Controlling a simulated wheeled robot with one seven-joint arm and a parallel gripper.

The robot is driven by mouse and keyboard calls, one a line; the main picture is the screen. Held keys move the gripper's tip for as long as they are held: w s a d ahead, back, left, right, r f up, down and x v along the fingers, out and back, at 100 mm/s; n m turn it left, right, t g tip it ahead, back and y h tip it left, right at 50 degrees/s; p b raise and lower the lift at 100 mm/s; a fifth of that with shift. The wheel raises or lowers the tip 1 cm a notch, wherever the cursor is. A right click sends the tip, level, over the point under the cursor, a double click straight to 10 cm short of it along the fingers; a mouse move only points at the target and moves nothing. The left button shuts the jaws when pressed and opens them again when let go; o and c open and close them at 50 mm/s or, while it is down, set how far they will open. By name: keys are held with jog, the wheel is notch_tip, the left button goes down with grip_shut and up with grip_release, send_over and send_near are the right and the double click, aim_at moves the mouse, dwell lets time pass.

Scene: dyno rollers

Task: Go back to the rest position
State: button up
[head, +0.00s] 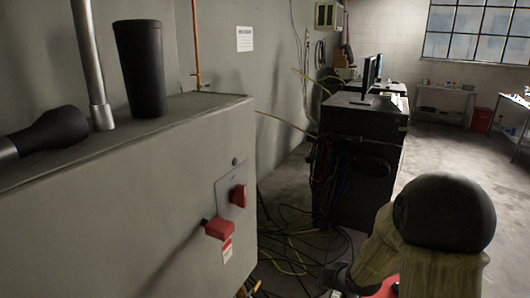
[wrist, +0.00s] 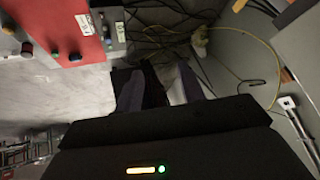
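My gripper shows in the wrist view (wrist: 160,82), its two grey fingers pointing away from the dark gripper body. The fingers stand apart, and I see no held object between them. Cables and pale floor show beyond them. In the head view my arm is at the lower right, with a black rounded joint and beige covers. It hangs low over the floor, right of the grey cabinet (head: 110,210). A dark part of my arm's end shows near the bottom edge, but the fingertips cannot be made out there.
The cabinet carries a red switch (head: 238,196), a red handle (head: 219,229), a black cup (head: 140,68) and a flashlight (head: 50,133). Loose cables (head: 295,245) lie on the floor. A black computer cabinet (head: 362,165) stands behind. The floor at right is open.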

jog(key=s+a+r+g+p, duration=0.1)
jog(key=s+r, duration=0.3)
jog(key=s, duration=0.5)
jog(key=s+a+r+n+g+h+p, duration=0.1)
jog(key=s+a+r+g+p, duration=0.1)
jog(key=s, duration=0.7)
notch_tip(320, 180, up, 2)
jog(key=shift+r+n+g, duration=0.2)
jog(key=shift+n+g, duration=0.1)
jog(key=shift+g, duration=0.5)
jog(key=shift+s, duration=0.1)
